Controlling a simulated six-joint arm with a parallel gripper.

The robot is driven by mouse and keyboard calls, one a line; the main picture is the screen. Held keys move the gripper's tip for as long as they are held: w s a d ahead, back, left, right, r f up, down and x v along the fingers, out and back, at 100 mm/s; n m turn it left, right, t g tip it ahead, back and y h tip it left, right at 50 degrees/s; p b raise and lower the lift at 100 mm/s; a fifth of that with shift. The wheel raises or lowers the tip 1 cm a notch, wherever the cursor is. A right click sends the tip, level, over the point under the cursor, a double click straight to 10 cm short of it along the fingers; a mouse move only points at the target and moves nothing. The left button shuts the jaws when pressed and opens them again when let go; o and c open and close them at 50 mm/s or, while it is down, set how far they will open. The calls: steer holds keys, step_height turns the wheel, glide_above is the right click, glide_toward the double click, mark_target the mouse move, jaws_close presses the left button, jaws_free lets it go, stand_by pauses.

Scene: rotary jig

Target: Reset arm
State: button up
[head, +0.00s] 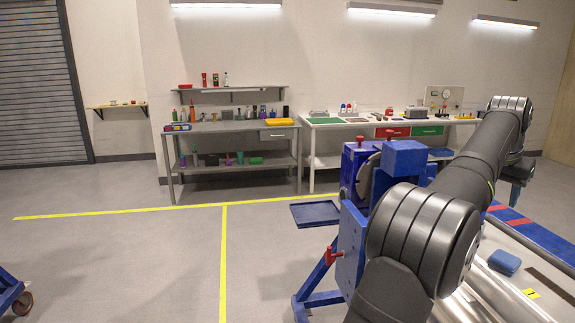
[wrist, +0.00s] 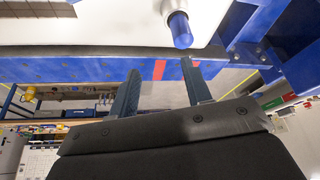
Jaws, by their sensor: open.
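My gripper (wrist: 160,67) shows in the wrist view with its two dark fingers apart and nothing between them. The fingertips appear close to a blue beam with red marks (wrist: 90,70); I cannot tell whether they touch it.
A blue tray (head: 315,213) sticks out left of the jig. A blue block (head: 504,262) lies on the pale surface at right. A blue-tipped white cylinder (wrist: 180,30) is near the fingers. Workbenches (head: 232,130) line the wall. The floor at left is mostly clear.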

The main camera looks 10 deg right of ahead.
steer(key=s+a+r+m+g, duration=0.1)
steer(key=s+a+r+m, duration=0.15)
steer(key=s, duration=0.35)
steer(key=s+a+r+m+g, duration=0.1)
steer(key=s+a+r+m, duration=0.15)
steer(key=s, duration=0.45)
steer(key=shift+m, duration=0.3)
steer(key=w+f, duration=0.3)
steer(key=w, duration=0.1)
steer(key=w+f, duration=0.2)
steer(key=w, duration=0.2)
steer(key=w+f, duration=0.3)
steer(key=w, duration=0.1)
steer(key=shift+w+f, duration=0.2)
steer(key=shift+f, duration=0.1)
steer(key=shift+s+f, duration=0.15)
steer(key=shift+f, duration=0.6)
steer(key=shift+o, duration=0.3)
